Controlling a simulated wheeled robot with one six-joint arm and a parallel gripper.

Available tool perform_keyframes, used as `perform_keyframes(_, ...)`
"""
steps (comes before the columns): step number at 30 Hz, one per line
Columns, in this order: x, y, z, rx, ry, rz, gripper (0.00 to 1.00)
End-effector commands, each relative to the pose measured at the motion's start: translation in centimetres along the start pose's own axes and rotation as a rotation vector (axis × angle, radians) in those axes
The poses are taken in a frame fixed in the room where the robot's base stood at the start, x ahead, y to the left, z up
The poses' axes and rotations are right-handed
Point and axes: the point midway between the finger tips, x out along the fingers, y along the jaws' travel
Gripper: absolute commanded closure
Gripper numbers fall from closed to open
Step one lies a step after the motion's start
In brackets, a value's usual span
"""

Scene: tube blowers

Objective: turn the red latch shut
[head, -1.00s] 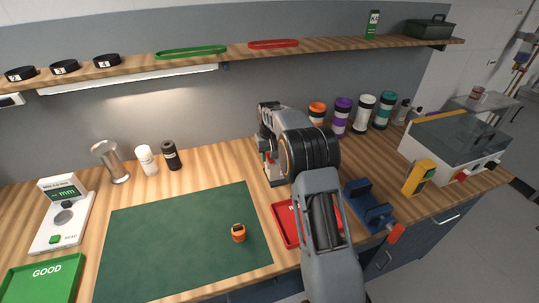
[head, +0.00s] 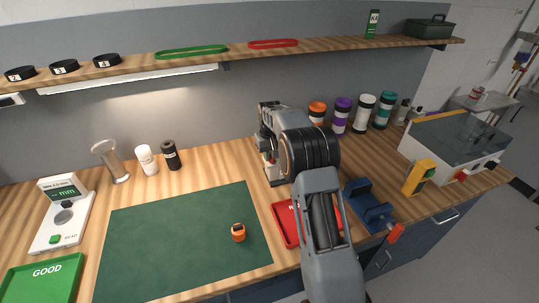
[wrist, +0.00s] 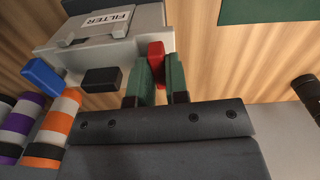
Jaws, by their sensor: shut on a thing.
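The red latch (wrist: 156,52) shows in the wrist view at the side of a grey box marked FILTER (wrist: 95,50). My gripper (wrist: 158,78) has its two dark green fingers on either side of the latch and is shut on it. A blue knob (wrist: 44,76) and a black knob (wrist: 102,80) stick out from the same box. In the head view my arm covers most of this area, and I cannot make out the latch clearly there.
Several coloured rolls, one purple (head: 341,115), stand behind and right of my arm. A red tray (head: 285,224) and a blue stand (head: 366,205) lie in front. A green mat (head: 160,245) with a small orange item (head: 239,233) is at left.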

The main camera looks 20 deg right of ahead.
Motion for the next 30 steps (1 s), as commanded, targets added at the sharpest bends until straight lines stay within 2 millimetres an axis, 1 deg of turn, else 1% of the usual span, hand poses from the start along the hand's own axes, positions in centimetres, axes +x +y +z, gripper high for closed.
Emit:
perform_keyframes(8, -0.1, 0.24, -0.06, -0.201, 0.001, 0.0, 1.0)
perform_keyframes(30, -0.1, 0.9, -0.48, -0.905, 0.002, 0.001, 1.0)
